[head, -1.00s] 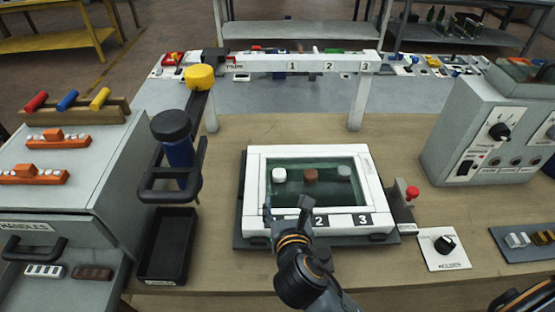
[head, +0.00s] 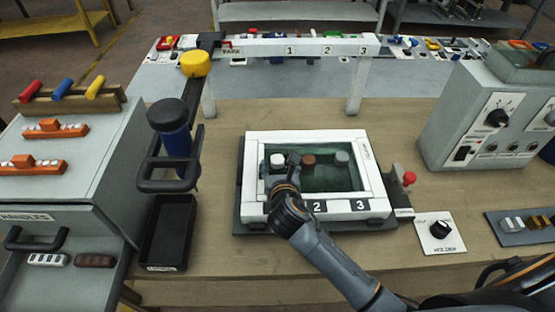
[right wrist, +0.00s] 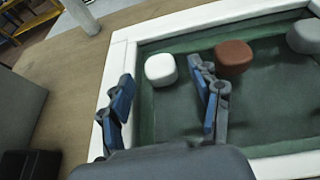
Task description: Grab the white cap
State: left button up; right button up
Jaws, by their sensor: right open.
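The white cap (head: 277,160) sits at the left end of a row of three caps inside the white-framed tray (head: 374,182). It also shows in the right wrist view (right wrist: 160,69), ahead of my right gripper (right wrist: 163,100). The gripper is open and empty, with one blue-padded finger over the left rim and the other near the brown cap. In the head view my right gripper (head: 283,168) is over the tray's left part, close to the white cap; its fingertips are partly hidden by the wrist. My left gripper is not in view.
The brown cap (head: 308,160) and grey cap (head: 342,159) stand to the right of the white one. A raised rail (head: 270,48) crosses behind the tray. A black bin (head: 168,234) and blue cylinder (head: 178,143) stand left; a holder knob (head: 440,229) lies right.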

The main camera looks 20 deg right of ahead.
aim_at(277, 161)
jog(key=x, duration=0.2)
jog(key=shift+w+f, duration=0.15)
jog(key=shift+w, duration=0.2)
jog(key=shift+s, duration=0.15)
jog(key=shift+c, duration=1.3)
jog(key=c, duration=0.6)
